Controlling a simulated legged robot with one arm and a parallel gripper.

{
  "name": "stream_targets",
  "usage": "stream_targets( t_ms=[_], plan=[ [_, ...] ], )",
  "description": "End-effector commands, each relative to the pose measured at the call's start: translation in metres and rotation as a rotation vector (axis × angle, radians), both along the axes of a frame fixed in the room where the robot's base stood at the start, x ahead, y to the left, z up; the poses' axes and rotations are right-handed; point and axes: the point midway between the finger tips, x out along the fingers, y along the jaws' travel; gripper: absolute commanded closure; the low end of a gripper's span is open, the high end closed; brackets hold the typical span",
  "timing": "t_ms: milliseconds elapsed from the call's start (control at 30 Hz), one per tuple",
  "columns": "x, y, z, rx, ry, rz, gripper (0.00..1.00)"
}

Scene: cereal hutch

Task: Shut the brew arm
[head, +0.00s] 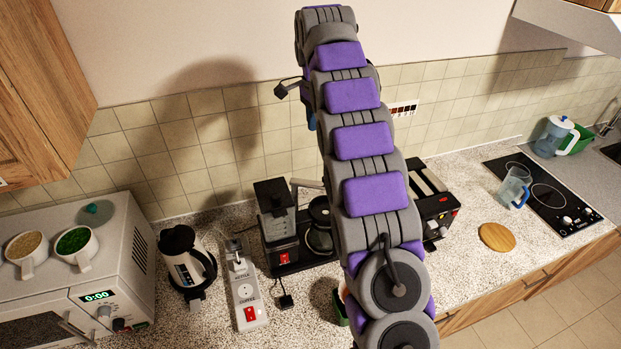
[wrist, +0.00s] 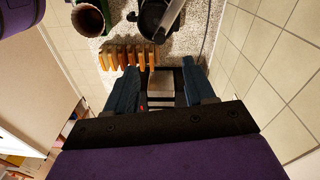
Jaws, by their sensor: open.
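The black coffee maker (head: 277,222) stands on the counter left of my arm, with a red switch low on its front. A grey bar, which looks like the brew arm (head: 308,184), sticks out beside its top, above the glass carafe (head: 317,238); my arm hides part of this area. In the wrist view a pale bar (wrist: 169,14) crosses the carafe (wrist: 150,18) at the top edge; whether it is the same arm is unclear. My gripper (wrist: 160,88) is open, its dark blue fingers apart and not touching the bar. In the head view it is mostly hidden behind my arm.
A black toaster (head: 436,207) stands right of my arm. A row of brown slices (wrist: 130,56) and a brown cup (wrist: 88,18) show in the wrist view. A power strip (head: 244,290) and kettle (head: 184,258) stand left. Counter is free around the round wooden board (head: 497,237).

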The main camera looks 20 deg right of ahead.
Motion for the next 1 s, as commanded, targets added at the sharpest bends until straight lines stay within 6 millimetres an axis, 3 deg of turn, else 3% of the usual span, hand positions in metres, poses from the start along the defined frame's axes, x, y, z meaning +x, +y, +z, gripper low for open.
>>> stream_targets(
  t_ms=[100,267,667,1000],
  plan=[
    [-0.001,-0.023,0.006,0.037,-0.021,-0.041,0.46],
    [-0.001,-0.029,0.001,0.051,-0.026,-0.051,0.46],
    [-0.003,-0.010,-0.043,0.037,-0.021,-0.050,0.46],
    [-0.004,-0.021,-0.093,0.045,-0.018,-0.050,0.46]
  ],
)
